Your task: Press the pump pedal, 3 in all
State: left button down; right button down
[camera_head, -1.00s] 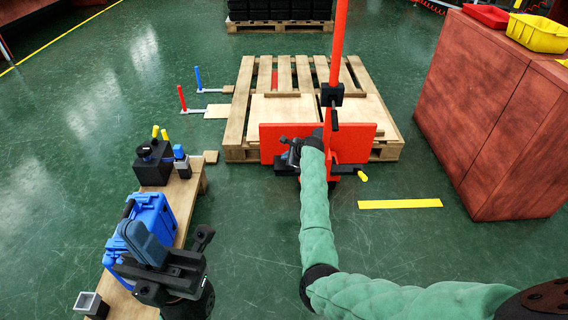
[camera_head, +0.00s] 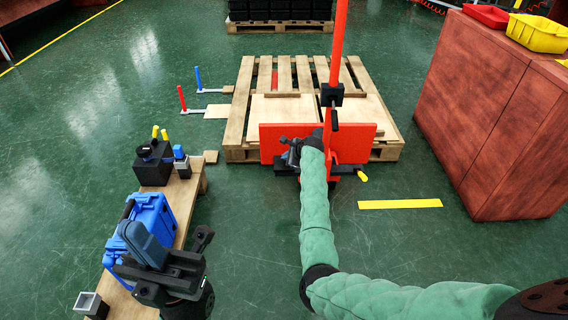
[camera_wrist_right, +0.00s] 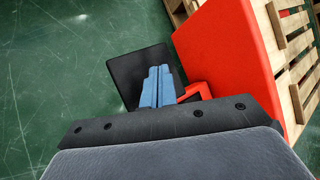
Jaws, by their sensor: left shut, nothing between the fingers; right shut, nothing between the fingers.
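A red lifting device (camera_head: 353,145) with a tall red post stands at the front of the wooden pallet. In the right wrist view a flat black plate (camera_wrist_right: 130,73) by a red bracket (camera_wrist_right: 197,91) looks like the pump pedal. My right gripper (camera_wrist_right: 156,74) is shut and empty, its blue fingers over the plate; I cannot tell whether they touch it. In the head view my right gripper (camera_head: 290,152) is at the left part of the red panel, and the pedal is hidden there. My left gripper (camera_head: 132,234) is shut and empty above the bench.
The bench (camera_head: 186,213) at the left carries a blue case (camera_head: 153,214) and a black block (camera_head: 153,167). The pallet (camera_head: 235,135) lies behind the red device. A reddish cabinet (camera_head: 490,120) stands at the right. A yellow-tipped lever (camera_head: 361,176) sticks out low. Green floor lies open between.

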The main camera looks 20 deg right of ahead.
dwell(0.8)
jog(key=shift+f+p, duration=0.25)
jog(key=shift+p, duration=0.3)
jog(key=shift+f, duration=0.1)
jog(key=shift+f, duration=1.65)
dwell(2.0)
jog(key=shift+r+p, duration=2)
jog(key=shift+p, duration=0.75)
notch_tip(320, 180, up, 5)
jog(key=p, duration=0.6)
